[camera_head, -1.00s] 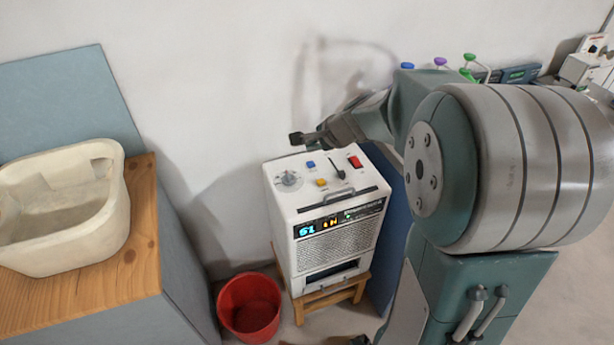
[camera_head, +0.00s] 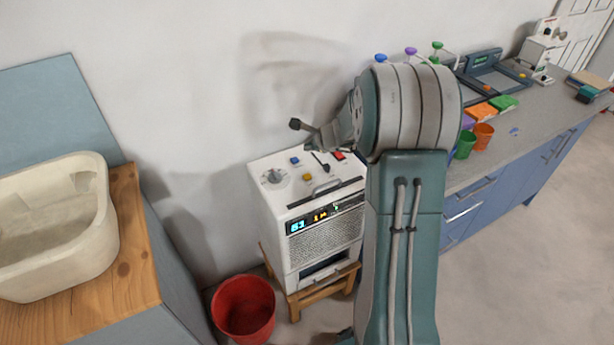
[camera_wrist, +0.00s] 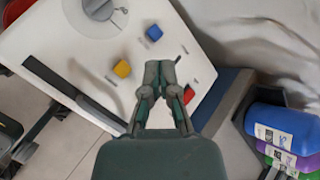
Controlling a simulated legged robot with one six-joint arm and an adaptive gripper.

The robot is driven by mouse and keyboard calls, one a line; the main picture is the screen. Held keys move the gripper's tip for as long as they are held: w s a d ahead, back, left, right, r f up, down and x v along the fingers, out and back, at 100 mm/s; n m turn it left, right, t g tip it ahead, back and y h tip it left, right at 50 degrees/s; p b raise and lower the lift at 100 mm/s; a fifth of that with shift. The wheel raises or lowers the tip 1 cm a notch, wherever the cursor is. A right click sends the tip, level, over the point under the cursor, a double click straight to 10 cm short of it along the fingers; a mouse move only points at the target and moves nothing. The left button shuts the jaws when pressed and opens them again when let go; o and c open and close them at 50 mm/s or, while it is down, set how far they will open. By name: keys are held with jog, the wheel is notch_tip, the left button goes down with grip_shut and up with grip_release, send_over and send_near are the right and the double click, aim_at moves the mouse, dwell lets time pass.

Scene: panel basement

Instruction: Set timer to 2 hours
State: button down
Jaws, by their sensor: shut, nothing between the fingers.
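A white box-shaped machine (camera_head: 278,215) stands on a small wooden stool against the wall. Its top carries a round dial (camera_head: 273,176), a blue button (camera_head: 294,161), a yellow button (camera_head: 307,177), a black lever (camera_head: 322,165) and a red switch (camera_head: 338,155). A lit display (camera_head: 322,215) is on its front; its digits are too small to read surely. My gripper (camera_head: 296,124) is shut and empty above the back of the machine's top. In the wrist view my gripper (camera_wrist: 160,68) appears over the top panel, beside the yellow button (camera_wrist: 122,69) and below the blue button (camera_wrist: 154,33). The dial (camera_wrist: 98,8) is partly cut off.
A red bucket (camera_head: 243,308) stands on the floor left of the stool. A wooden-topped cabinet (camera_head: 135,245) with a pale basin (camera_head: 55,235) is at the left. A counter (camera_head: 540,110) with cups and equipment runs along the right. Floor at the lower right is clear.

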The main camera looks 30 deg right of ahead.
aim_at(309, 176)
jog(key=shift+a+f, duration=0.1)
jog(key=shift+f, duration=4.25)
jog(key=shift+f, duration=0.3)
jog(key=shift+f, duration=0.45)
jog(key=shift+r, duration=0.1)
jog(key=shift+s+r, duration=0.1)
jog(key=shift+r, duration=0.65)
jog(key=shift+r, duration=0.1)
jog(key=shift+r, duration=2.45)
jog(key=shift+a, duration=0.1)
